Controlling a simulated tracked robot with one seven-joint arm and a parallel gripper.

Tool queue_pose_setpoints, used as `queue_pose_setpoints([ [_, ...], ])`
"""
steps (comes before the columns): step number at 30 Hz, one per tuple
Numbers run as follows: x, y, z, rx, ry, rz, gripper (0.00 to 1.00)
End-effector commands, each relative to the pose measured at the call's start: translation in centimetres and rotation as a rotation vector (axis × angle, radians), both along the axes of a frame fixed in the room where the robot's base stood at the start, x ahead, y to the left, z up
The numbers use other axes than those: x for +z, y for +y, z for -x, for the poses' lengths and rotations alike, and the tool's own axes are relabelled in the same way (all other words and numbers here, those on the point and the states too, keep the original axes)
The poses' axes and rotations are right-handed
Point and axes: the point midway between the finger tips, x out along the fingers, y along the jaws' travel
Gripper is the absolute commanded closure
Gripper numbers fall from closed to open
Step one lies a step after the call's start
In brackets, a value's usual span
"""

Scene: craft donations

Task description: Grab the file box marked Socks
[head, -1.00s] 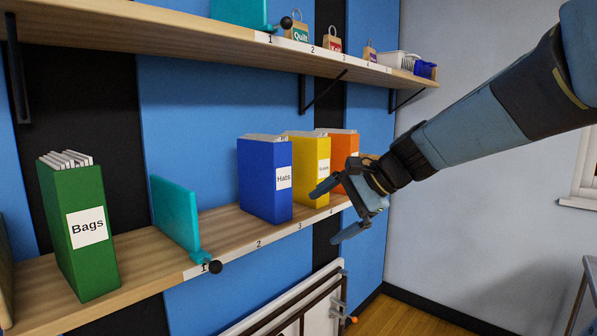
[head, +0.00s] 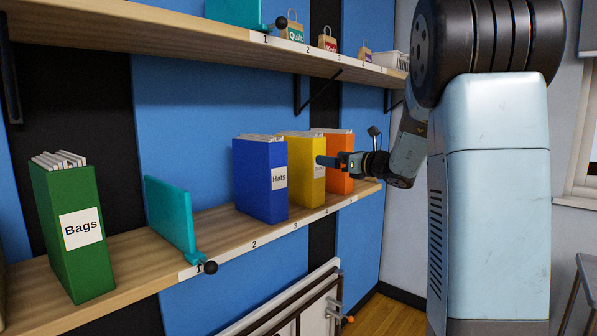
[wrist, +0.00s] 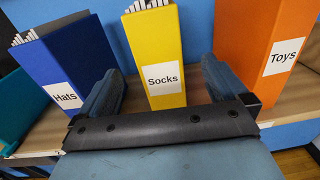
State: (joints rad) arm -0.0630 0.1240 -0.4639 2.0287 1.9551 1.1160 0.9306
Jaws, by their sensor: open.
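The file box marked Socks (wrist: 155,45) is yellow with a white label and stands upright on the shelf, in the middle of the wrist view. In the head view the yellow box (head: 304,165) stands between the blue and orange boxes, its label partly hidden by my gripper (head: 336,161). In the wrist view my gripper (wrist: 161,66) is open and empty. One finger shows on each side of the yellow box's lower front, with the box lined up in the gap. I cannot tell whether the fingertips reach past its front face.
The blue Hats box (wrist: 63,70) is close left of the left finger. The orange Toys box (wrist: 265,60) is right of the right finger. A teal divider (head: 172,217) and a green Bags box (head: 75,235) stand farther left. An upper shelf (head: 200,35) runs above.

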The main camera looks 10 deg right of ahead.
Motion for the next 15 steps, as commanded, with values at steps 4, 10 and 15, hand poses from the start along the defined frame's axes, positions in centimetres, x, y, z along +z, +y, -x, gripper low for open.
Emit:
queue_pose_setpoints([
  [4, -0.1, 1.6, -2.3, 0.003, 0.001, 0.002, 0.0],
  [10, 0.0, 3.0, -4.4, 0.002, 0.001, 0.003, 0.0],
  [15, 0.0, 3.4, -4.9, 0.001, 0.0, 0.002, 0.0],
])
